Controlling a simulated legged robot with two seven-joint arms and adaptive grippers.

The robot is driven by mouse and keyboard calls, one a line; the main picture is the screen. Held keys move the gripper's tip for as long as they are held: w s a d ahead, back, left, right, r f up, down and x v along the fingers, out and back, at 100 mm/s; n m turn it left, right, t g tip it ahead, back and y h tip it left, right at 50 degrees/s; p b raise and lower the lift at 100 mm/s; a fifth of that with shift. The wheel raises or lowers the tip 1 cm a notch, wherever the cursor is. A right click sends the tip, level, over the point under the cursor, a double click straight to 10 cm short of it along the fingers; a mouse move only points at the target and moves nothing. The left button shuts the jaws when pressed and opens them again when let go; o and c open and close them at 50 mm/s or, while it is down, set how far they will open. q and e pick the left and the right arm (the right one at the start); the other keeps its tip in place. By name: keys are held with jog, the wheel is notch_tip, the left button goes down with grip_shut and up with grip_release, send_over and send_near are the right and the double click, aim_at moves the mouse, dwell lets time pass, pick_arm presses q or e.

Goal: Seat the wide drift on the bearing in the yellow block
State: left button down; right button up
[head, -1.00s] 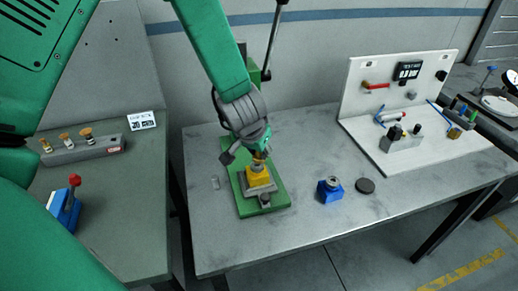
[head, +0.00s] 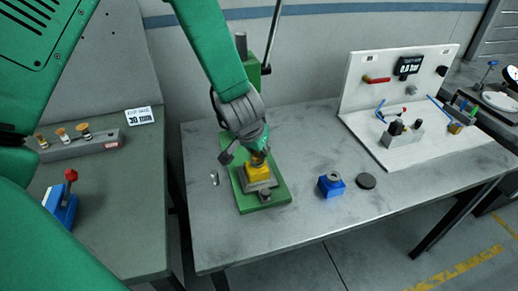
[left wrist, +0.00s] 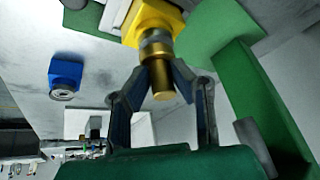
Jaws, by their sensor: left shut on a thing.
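The yellow block (head: 258,173) sits on the green press base (head: 279,192) on the grey table. My left gripper (head: 258,154) is above it, pointing down. In the left wrist view, my left gripper (left wrist: 161,72) is shut on a brass drift (left wrist: 162,84). The drift lines up with a silvery ring-like part (left wrist: 155,42) at the face of the yellow block (left wrist: 153,16). I cannot tell whether that part is the bearing or the drift's end, or whether the drift is fully seated. My right gripper is not in view.
A blue block (head: 331,187) and a dark disc (head: 366,181) lie right of the press. A small metal cylinder (head: 215,178) stands left of it. A grey rack (head: 100,143) holds brass-topped pieces on the left bench. The front of the table is clear.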

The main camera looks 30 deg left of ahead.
pick_arm(q)
jog(key=shift+a+f, duration=0.25)
jog(key=shift+f, duration=0.1)
jog(key=c, duration=1.3)
grip_release()
jog(key=shift+d+r, duration=0.2)
jog(key=shift+d, duration=0.15)
jog(key=shift+s+d+r, duration=0.1)
jog(key=shift+r, duration=0.15)
jog(key=v, duration=1.1)
jog(key=shift+s+r, duration=0.1)
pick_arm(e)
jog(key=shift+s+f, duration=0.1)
pick_arm(q)
jog(key=shift+a, duration=0.25)
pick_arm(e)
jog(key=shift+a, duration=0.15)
